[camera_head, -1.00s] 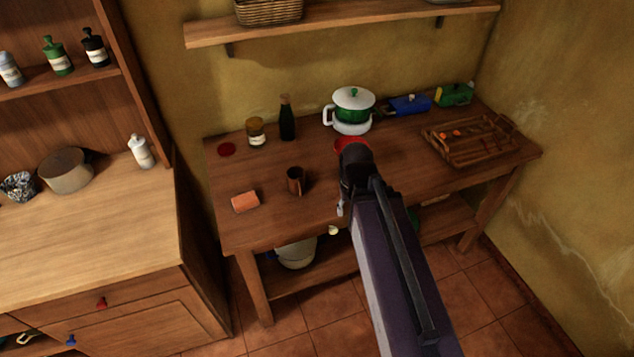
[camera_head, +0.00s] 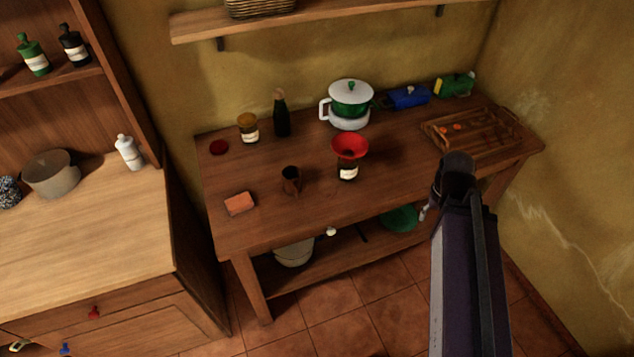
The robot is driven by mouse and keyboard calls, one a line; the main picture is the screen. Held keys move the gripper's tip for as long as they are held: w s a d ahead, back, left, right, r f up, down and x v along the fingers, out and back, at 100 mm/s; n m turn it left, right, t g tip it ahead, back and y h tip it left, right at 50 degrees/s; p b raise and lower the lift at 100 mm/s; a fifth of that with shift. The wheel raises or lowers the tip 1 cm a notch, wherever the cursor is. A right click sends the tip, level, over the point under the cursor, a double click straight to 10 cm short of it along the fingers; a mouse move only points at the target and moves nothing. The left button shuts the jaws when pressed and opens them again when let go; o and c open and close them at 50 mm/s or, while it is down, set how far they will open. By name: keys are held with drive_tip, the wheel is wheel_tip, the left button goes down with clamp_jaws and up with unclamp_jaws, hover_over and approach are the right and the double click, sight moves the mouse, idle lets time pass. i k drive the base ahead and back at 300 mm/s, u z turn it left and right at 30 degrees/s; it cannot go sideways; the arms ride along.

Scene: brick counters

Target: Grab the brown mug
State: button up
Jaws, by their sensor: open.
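The brown mug (camera_head: 291,180) stands upright on the wooden table, left of its middle, with its handle on the right side. My gripper (camera_head: 427,208) is mostly hidden behind my own dark arm; only a small pale metal part shows at the arm's left edge. It is open and holds nothing that I can see. In the picture it is well to the right of the mug and apart from it.
A bottle with a red funnel (camera_head: 349,150) stands right of the mug, and an orange block (camera_head: 240,204) lies left. Behind are a jar (camera_head: 248,129), dark bottle (camera_head: 282,116) and pot (camera_head: 350,102). A wooden tray (camera_head: 432,137) is at right. Bare wood surrounds the mug.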

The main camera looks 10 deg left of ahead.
sight(292, 188)
drive_tip(key=z, duration=0.3)
drive_tip(key=k, duration=1.45)
drive_tip(key=u, duration=0.95)
drive_tip(key=i, duration=1)
drive_tip(key=z, duration=0.1)
